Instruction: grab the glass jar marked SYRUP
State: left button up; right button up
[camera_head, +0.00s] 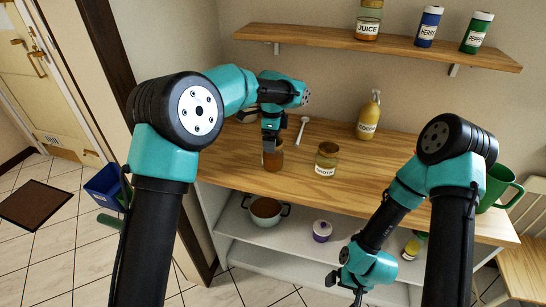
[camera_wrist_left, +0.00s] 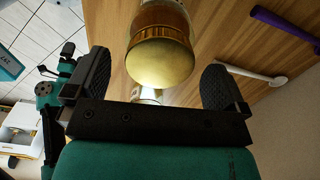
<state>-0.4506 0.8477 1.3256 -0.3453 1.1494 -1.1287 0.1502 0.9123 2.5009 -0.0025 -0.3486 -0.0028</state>
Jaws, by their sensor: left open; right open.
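No label reading SYRUP is legible to me. A glass jar with amber-brown contents (camera_head: 273,161) stands on the wooden counter, its label out of sight. My left gripper (camera_head: 270,146) is right above and at this jar, partly hiding its top. In the left wrist view a gold-lidded jar (camera_wrist_left: 162,62) shows between the two open fingers of my left gripper (camera_wrist_left: 158,84), with no clear grip on it. A second glass jar (camera_head: 326,160) with a pale label, too small to read surely, stands to the right. My right gripper (camera_head: 358,292) is open, low in front of the lower shelves.
A wall shelf (camera_head: 390,46) holds the JUICE jar (camera_head: 368,20) and the HERBS and PEPPER shakers. A yellow bottle (camera_head: 369,117) and white spoon (camera_head: 301,131) are on the counter (camera_head: 228,160). A green mug (camera_head: 500,186) is at right. A pot (camera_head: 265,211) sits below.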

pick_arm(q)
notch_tip(320, 180, down, 2)
jog(key=shift+f, duration=0.1)
dwell(0.4)
grip_shut()
jog(key=shift+r, duration=1.65)
jog(key=shift+s+r, duration=0.1)
jog(key=shift+r, duration=0.15)
jog(key=s+r, duration=0.1)
jog(key=s, duration=1.4)
jog(key=shift+s+r, duration=0.15)
jog(key=shift+s, duration=0.25)
jog(key=shift+d, duration=0.15)
